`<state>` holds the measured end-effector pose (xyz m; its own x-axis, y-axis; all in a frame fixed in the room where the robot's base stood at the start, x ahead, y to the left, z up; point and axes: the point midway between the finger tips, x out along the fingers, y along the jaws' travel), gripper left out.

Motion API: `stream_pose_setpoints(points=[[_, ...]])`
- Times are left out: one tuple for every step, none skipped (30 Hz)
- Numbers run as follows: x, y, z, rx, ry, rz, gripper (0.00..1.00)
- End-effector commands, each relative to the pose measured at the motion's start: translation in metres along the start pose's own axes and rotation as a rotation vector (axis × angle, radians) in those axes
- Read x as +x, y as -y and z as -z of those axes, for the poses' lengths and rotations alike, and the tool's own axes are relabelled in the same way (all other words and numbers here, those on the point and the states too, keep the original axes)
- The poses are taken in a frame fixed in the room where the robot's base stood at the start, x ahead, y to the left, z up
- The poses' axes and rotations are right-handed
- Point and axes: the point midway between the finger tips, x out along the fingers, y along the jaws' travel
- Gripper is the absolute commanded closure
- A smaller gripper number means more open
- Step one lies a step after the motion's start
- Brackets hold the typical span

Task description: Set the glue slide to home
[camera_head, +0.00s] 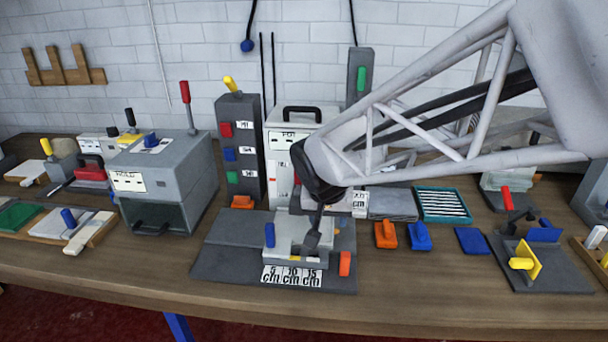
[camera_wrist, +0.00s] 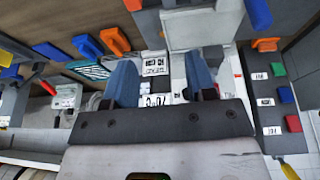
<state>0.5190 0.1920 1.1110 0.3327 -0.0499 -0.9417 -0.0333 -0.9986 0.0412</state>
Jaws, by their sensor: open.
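No readable label names the glue slide, so I cannot tell for certain which part it is. A pale grey block (camera_head: 292,233) sits on a dark base plate (camera_head: 228,262), behind a 5, 10 and 15 cm scale (camera_head: 292,277). A blue piece (camera_head: 269,235) is at its left and an orange piece (camera_head: 345,263) at its right. The block also shows in the wrist view (camera_wrist: 203,28). My gripper (camera_head: 314,240) points down over the block in the head view. Its two blue-grey fingers (camera_wrist: 160,85) stand apart, with nothing seen held between them. Contact with the block is unclear.
Behind stand a white POT box (camera_head: 284,138) and a grey tower (camera_head: 236,160) with red, blue and green pieces. A grey HOLD box (camera_head: 170,170) is at left. Orange (camera_head: 386,235) and blue (camera_head: 420,236) pieces lie at right. The table's front edge (camera_head: 450,322) is clear.

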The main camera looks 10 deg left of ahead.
Motion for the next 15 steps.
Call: stream_pose_setpoints(points=[[0.006, 0.016, 0.004, -0.006, -0.003, 0.004, 0.49], [0.01, 0.025, 0.007, -0.008, -0.007, 0.006, 0.49], [0.014, 0.036, 0.009, -0.009, -0.012, 0.008, 0.49], [0.017, 0.046, 0.011, -0.01, -0.014, 0.011, 0.49], [0.02, 0.055, 0.013, -0.011, -0.019, 0.015, 0.49], [0.025, 0.067, 0.016, -0.013, -0.023, 0.018, 0.49], [0.028, 0.076, 0.017, -0.013, -0.026, 0.021, 0.49], [0.031, 0.084, 0.018, -0.014, -0.029, 0.024, 0.49], [0.035, 0.096, 0.019, -0.015, -0.033, 0.028, 0.49], [0.037, 0.103, 0.02, -0.016, -0.037, 0.031, 0.49], [0.039, 0.11, 0.021, -0.015, -0.039, 0.034, 0.49], [0.043, 0.119, 0.021, -0.017, -0.041, 0.037, 0.49], [0.044, 0.124, 0.021, -0.016, -0.043, 0.04, 0.49], [0.046, 0.129, 0.021, -0.016, -0.046, 0.042, 0.49], [0.048, 0.135, 0.022, -0.018, -0.048, 0.045, 0.49]])
